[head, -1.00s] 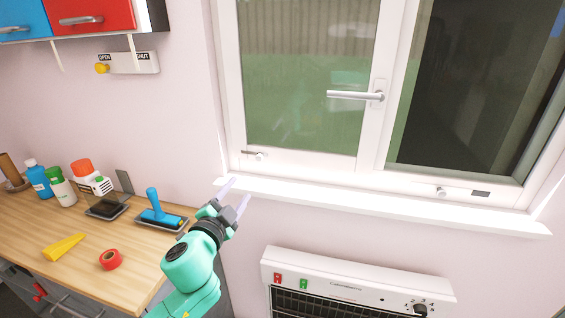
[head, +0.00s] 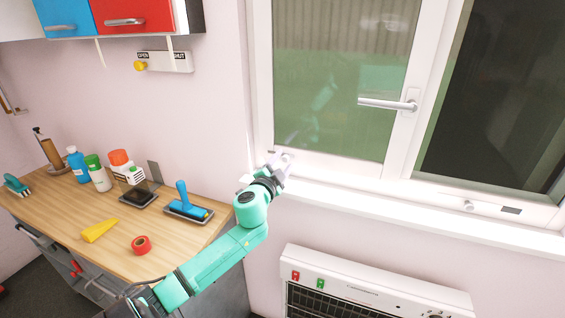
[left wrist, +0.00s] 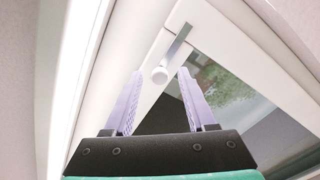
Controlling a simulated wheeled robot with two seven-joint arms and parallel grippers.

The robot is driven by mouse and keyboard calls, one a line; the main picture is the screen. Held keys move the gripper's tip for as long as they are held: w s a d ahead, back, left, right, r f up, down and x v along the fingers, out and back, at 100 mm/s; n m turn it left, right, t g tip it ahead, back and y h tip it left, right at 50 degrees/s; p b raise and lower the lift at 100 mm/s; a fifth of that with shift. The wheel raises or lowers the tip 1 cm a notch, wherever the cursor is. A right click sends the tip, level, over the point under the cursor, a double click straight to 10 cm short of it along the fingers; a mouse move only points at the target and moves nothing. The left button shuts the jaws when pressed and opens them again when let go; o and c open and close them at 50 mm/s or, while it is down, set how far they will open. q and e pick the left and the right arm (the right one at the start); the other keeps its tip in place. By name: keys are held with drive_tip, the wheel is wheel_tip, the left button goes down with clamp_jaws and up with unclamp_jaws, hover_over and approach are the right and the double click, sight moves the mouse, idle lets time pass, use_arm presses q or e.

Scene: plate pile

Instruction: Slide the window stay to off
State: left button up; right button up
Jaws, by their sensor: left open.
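A window stay with a round white knob (left wrist: 159,74) and a grey strip (left wrist: 180,40) sits on the bottom rail of the left window pane. In the left wrist view the knob appears between my left fingertips; I cannot tell whether they touch it. My left gripper (head: 281,158) is open at that rail in the head view and hides most of this stay; it also shows in the left wrist view (left wrist: 160,73). A second knob (head: 468,205) with a grey plate (head: 511,210) to its right sits under the right pane. My right gripper is not in view.
The white window sill (head: 400,208) runs below the gripper, with a heater (head: 375,285) under it. A window handle (head: 388,104) is up to the right. The wooden worktop (head: 70,210) at left holds bottles, a blue-handled tool (head: 184,198) and red tape (head: 141,245).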

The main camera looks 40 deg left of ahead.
use_arm(q)
clamp_jaws()
idle(1.3)
